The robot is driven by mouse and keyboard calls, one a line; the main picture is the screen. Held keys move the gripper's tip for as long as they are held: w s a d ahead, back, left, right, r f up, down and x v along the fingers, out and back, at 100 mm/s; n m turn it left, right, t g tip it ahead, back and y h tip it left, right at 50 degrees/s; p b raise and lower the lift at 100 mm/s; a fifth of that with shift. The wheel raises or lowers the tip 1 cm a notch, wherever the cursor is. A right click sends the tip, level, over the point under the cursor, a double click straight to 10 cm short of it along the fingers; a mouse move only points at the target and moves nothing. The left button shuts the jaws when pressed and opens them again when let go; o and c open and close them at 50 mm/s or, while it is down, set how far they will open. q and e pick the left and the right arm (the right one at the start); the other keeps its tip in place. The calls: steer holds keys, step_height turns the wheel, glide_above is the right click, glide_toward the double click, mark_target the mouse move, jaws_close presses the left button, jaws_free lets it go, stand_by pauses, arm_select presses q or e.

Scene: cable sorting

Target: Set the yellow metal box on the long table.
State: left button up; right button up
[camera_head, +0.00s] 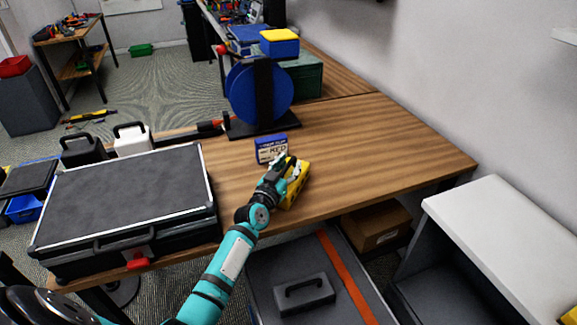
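The yellow metal box (299,188) is at the near edge of the long wooden table (390,150). My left gripper (287,168) is at the box's left and upper side, and its fingers overlap the box in this view. The fingers are small and partly merge with the box, so I cannot tell whether they are closed on it. The box looks slightly tilted; whether it touches the tabletop is unclear. My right gripper is not in view.
A blue-and-white box (271,149) stands just behind the gripper. A blue reel on a black stand (259,95) is farther back. A large black case (125,205) fills the table's left end. The tabletop to the right is clear.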

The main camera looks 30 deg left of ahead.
arm_select(q)
steer(key=s, duration=1.2)
steer(key=shift+d, duration=0.35)
